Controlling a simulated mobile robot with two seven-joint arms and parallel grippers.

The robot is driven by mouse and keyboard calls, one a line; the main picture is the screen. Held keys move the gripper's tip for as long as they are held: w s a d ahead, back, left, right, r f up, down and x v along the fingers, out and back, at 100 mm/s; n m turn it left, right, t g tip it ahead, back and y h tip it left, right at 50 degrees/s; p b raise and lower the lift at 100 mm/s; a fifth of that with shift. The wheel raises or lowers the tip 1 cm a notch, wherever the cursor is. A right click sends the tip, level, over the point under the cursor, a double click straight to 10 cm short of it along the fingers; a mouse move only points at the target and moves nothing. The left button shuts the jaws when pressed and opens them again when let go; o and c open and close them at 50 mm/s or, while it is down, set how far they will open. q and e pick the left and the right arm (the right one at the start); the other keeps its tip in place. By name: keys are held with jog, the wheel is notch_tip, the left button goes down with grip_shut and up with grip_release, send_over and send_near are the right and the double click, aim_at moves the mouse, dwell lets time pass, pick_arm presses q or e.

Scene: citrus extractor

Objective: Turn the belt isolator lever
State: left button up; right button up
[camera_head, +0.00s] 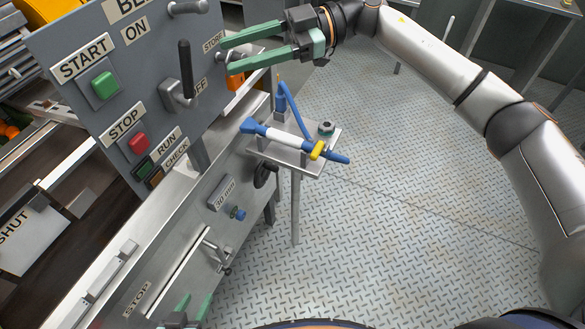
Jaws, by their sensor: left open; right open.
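The isolator lever (186,68) is a dark handle on a grey hub, standing upright on the grey control panel (75,35). An ON label (135,31) is to its upper left and a partly covered OFF label (202,86) to its lower right. The label above ON is cut off at "BE". My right gripper (228,55) is to the right of the lever, apart from it in the picture. Its green fingers are open and point left at the panel's right edge, by a STORE label. My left gripper (190,311) is low at the bottom edge, partly cut off, with its fingers apart.
The panel has a green START button (104,85), a red STOP button (138,142) and a grey peg (188,7) above the lever. A small stand (283,152) with blue-and-white tools is below my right gripper.

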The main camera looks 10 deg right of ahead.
jog(key=s+d+f+m+t+h, duration=0.1)
jog(key=d+f+m+t+h, duration=0.1)
jog(key=f+m+t, duration=0.3)
jog(key=s+d+f+m+t+h, duration=0.1)
jog(key=f+m+t, duration=0.4)
jog(key=f, duration=0.8)
jog(key=s+d+f+m+t+h+b, duration=0.1)
jog(key=d+f+m+t+h, duration=0.3)
jog(key=f, duration=0.5)
jog(key=shift+s+f+m+t, duration=0.2)
jog(key=shift+s+m+t, duration=0.15)
jog(key=shift+m+t, duration=0.95)
